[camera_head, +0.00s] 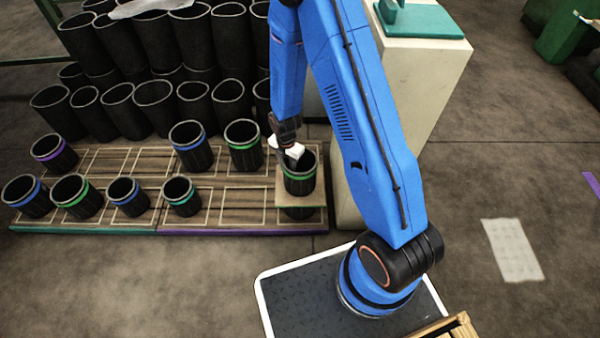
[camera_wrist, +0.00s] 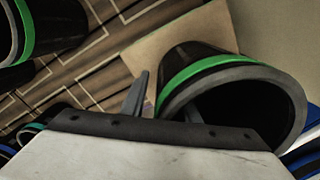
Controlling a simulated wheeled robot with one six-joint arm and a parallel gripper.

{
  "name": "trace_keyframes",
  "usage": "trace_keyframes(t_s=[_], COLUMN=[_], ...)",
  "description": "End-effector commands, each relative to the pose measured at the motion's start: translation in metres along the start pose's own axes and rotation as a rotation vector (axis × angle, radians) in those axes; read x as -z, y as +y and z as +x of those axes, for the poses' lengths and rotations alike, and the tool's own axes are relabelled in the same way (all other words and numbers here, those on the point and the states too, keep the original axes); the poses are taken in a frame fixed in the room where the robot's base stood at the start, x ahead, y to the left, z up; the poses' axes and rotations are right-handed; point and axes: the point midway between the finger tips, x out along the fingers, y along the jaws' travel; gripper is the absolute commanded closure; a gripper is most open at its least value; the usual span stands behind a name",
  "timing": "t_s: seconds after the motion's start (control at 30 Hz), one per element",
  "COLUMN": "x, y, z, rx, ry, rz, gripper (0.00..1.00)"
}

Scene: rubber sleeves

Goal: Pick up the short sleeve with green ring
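A black sleeve with a green ring (camera_head: 299,185) stands upright on a tan board at the right end of the rack, just below my gripper (camera_head: 291,152). In the wrist view this sleeve (camera_wrist: 213,70) shows its open mouth and grey rim. My gripper (camera_wrist: 165,105) is open, with one finger outside the sleeve and the other at its mouth, so the near wall lies between them. Other green-ringed sleeves stand at the rack's back (camera_head: 244,147) and front left (camera_head: 77,197); a small one has a teal-green ring (camera_head: 181,197).
The tan board (camera_head: 290,198) rests above another dark sleeve. Blue-ringed sleeves (camera_head: 190,147) and a purple-ringed one (camera_head: 54,154) share the wooden rack (camera_head: 243,207). Tall black sleeves (camera_head: 127,112) crowd behind. A pale pedestal (camera_head: 410,100) stands close on the right.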

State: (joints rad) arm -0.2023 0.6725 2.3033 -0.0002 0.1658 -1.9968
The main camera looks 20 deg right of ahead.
Motion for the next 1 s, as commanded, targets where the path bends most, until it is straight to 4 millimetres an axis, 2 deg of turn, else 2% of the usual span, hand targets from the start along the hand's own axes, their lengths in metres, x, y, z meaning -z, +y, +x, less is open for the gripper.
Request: trace_keyframes(t_s=[0.17,0.3,1.0], x=[0.0,0.0,0.0], y=[0.0,0.0,0.0], z=[0.0001,0.0,-0.0001], rx=[0.0,0.0,0.0], ry=[0.0,0.0,0.0], rz=[0.0,0.0,0.0], gripper=[0.72,1.0,1.0])
